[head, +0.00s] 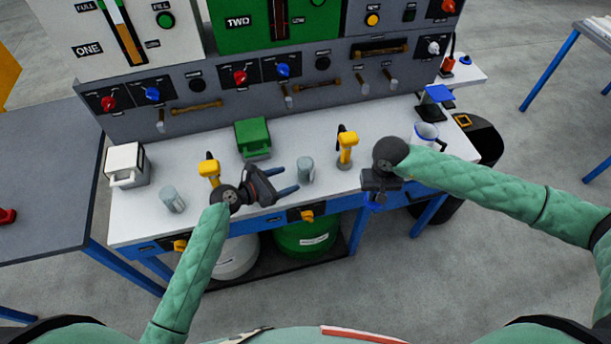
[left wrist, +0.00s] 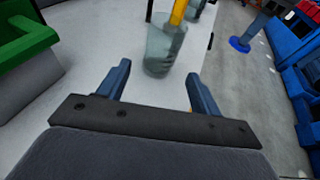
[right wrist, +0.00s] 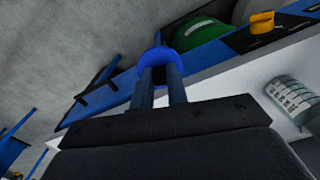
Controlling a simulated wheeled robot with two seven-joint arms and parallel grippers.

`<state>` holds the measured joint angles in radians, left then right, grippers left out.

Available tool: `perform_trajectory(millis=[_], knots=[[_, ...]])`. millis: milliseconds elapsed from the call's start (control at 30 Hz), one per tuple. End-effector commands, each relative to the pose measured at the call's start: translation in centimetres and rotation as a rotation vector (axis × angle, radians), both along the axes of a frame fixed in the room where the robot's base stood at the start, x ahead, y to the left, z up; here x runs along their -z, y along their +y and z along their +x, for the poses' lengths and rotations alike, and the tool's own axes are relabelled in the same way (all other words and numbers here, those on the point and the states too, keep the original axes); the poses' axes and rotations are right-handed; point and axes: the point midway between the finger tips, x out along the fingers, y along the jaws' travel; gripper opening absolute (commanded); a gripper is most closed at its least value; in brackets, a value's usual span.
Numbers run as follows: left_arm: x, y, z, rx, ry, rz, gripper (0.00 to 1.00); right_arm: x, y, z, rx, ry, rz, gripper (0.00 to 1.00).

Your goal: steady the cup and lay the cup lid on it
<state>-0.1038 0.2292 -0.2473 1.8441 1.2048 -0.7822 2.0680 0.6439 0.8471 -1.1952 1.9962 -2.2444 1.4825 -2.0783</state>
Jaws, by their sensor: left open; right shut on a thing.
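A translucent grey cup (head: 305,170) stands upright near the front edge of the bench. In the left wrist view the cup (left wrist: 165,50) is just beyond my left fingertips. My left gripper (head: 290,178) is open, points at the cup and is apart from it. My right gripper (head: 376,196) is shut on the blue cup lid (head: 373,206), right of the cup and out past the bench's front edge. The round lid (right wrist: 160,62) shows at the right fingertips in the right wrist view, with the marked cup (right wrist: 293,98) off to the right.
A second translucent cup (head: 172,200) stands at the left. Yellow-handled tools (head: 347,148) and a green box (head: 253,138) are behind the cup. A mug (head: 427,136) stands at the right. Yellow knobs (head: 306,215) line the front rail, above a green drum (head: 306,236).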

Motion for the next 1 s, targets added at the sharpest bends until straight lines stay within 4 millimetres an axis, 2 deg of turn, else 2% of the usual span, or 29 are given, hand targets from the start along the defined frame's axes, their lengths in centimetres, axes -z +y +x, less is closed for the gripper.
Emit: perform_trajectory(millis=[267,333,633,1000], knots=[[1.3,-2.7,1.8,0.001,-0.001,0.0,0.65,2.0,0.0,0.0,0.0,0.0,0.0,0.0],[0.9,-3.3,2.3,0.0,0.0,0.0,0.65,1.1,0.0,0.0,0.0,-0.001,0.0,0.0],[1.9,-5.4,3.7,0.001,-0.001,0.002,0.65,0.6,0.0,0.0,0.0,0.0,0.0,0.0],[2.2,-5.8,4.0,0.001,-0.001,0.002,0.65,0.5,0.0,0.0,0.0,0.0,0.0,0.0]])
